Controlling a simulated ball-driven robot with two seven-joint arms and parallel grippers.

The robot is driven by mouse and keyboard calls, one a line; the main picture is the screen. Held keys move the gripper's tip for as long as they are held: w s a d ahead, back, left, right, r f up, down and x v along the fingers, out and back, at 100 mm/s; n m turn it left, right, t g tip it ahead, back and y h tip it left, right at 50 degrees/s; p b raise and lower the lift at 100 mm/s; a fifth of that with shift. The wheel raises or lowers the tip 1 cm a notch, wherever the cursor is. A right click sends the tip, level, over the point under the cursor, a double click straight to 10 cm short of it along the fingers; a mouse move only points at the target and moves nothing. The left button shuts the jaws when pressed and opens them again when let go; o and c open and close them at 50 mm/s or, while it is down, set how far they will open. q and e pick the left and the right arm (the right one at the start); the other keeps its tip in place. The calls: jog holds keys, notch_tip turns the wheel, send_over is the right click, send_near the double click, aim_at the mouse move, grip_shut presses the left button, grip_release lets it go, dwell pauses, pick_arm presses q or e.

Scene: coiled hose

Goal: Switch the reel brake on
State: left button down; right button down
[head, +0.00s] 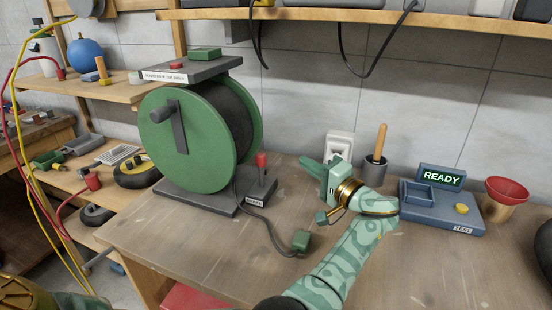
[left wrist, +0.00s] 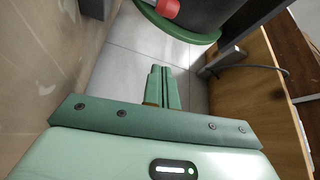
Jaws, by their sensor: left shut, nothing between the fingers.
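The reel (head: 187,140) is a green-sided drum on a dark base (head: 195,198) on the bench. The brake lever (head: 262,160), with a red knob, stands roughly upright at the base's right end, above a small white label. My left gripper (head: 306,163) is to the right of the lever, fingers pointing left toward it, apart from it. In the left wrist view its fingers (left wrist: 163,87) are shut together and empty. A red knob (left wrist: 168,8) shows beyond the fingertips at the top edge, by the green reel rim (left wrist: 185,36). My right gripper is not in view.
A black cable runs from the reel to a green plug (head: 300,240) on the bench. A shelf (head: 350,17) hangs above.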

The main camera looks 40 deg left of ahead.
aim_at(261, 173)
pick_arm(q)
jog(key=s+a+p, duration=0.1)
jog(key=a+p, duration=0.1)
jog(key=a, duration=0.7)
jog(key=shift+s+a, duration=0.15)
jog(key=shift+s, duration=0.05)
jog(key=shift+a, duration=0.1)
